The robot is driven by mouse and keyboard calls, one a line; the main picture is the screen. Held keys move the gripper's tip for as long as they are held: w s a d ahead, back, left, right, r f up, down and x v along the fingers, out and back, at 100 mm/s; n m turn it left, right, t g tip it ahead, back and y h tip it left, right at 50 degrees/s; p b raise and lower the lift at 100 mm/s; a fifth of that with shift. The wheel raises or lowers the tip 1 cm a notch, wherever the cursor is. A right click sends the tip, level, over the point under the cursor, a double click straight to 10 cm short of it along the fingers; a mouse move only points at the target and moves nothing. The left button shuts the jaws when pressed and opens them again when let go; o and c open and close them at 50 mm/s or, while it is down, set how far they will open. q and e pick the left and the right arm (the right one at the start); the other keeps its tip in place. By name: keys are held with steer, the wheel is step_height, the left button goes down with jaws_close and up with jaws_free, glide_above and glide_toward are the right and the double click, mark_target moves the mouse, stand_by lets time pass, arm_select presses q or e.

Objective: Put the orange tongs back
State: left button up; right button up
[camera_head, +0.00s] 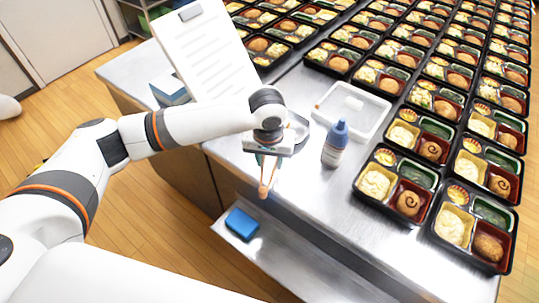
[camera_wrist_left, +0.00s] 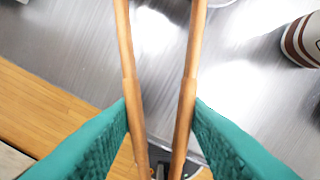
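My left gripper (camera_head: 269,158) is over the near left edge of the metal counter. Its teal fingers press on both sides of the orange tongs (camera_head: 266,182), which hang below it in the head view. In the left wrist view the tongs show as two orange-brown arms (camera_wrist_left: 126,50), with the left gripper (camera_wrist_left: 161,112) closed around them. The far tips run out of that view at the top. My right gripper is not in view.
A blue-capped bottle (camera_head: 335,148) and a shallow white tray (camera_head: 374,117) stand right of the gripper. A striped white container (camera_wrist_left: 303,40) is at the wrist view's right. Bento trays (camera_head: 408,190) fill the right side. A blue block (camera_head: 241,223) lies on the lower shelf.

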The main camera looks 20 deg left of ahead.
arm_select(q)
steer(key=o, duration=0.4)
steer(key=shift+r, duration=0.25)
steer(key=r, duration=0.4)
steer(key=s+r, duration=0.1)
steer(key=r, duration=0.3)
steer(key=r+b, duration=0.1)
steer(key=r, duration=0.3)
steer(key=shift+s+d+r, duration=0.1)
steer(key=shift+s+r, duration=0.1)
